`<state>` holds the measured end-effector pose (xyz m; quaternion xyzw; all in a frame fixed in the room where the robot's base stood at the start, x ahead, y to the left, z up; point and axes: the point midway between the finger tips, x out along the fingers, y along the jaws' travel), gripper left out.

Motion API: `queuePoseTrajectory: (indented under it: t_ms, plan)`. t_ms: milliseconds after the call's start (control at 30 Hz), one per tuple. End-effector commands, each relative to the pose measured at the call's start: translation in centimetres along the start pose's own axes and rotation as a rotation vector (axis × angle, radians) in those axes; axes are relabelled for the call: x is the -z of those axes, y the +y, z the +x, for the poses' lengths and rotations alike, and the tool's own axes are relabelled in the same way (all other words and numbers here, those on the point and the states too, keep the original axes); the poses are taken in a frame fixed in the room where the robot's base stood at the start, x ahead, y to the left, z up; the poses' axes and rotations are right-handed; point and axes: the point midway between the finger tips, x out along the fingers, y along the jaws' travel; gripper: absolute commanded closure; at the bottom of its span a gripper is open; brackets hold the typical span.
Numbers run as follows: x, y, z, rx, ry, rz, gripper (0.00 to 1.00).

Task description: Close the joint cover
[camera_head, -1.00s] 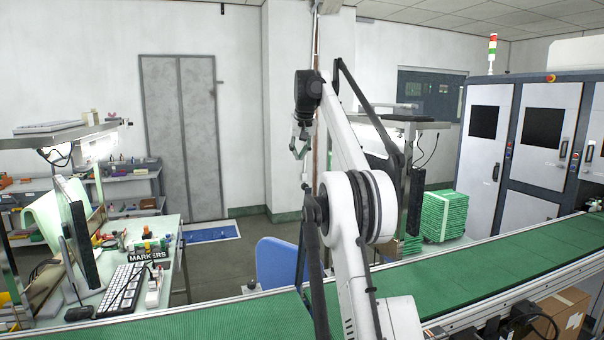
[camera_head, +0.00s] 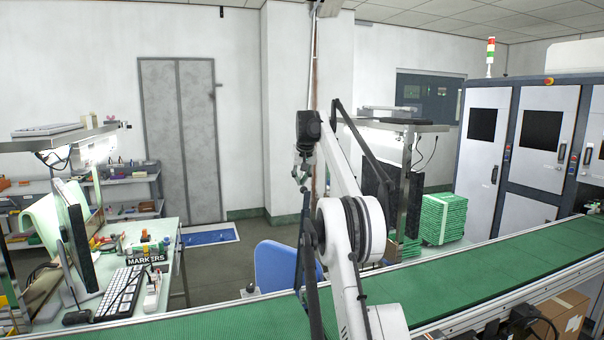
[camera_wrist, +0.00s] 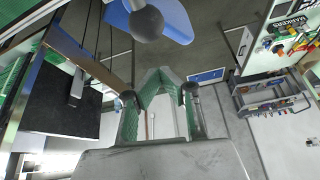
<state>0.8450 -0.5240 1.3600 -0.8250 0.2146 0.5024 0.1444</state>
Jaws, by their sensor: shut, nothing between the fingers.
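I cannot make out a joint cover in either view. My gripper (camera_head: 300,185) hangs at the end of my arm in the middle of the head view, small and above the far side of the conveyor. In the wrist view its green-padded fingers (camera_wrist: 163,74) come together at the tips, shut and empty. Nothing touches the fingertips there. Floor and wall show behind them.
A green conveyor (camera_head: 480,270) runs across the front. A blue chair (camera_head: 277,265) stands behind it, also at the top of the wrist view (camera_wrist: 172,20). A cluttered desk (camera_head: 160,235) is left, green stacked trays (camera_head: 443,218) and tall cabinets (camera_head: 535,140) right.

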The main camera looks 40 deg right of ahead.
Motion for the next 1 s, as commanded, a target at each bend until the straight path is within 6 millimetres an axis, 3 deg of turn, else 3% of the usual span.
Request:
queuePoseTrajectory:
  t_ms: [600, 1000]
  plan:
    - [-3.1, 0.0, -1.3, 0.0, 0.0, 0.0, 1.0]
    - [-3.6, 0.0, -1.4, 0.0, 0.0, 0.0, 1.0]
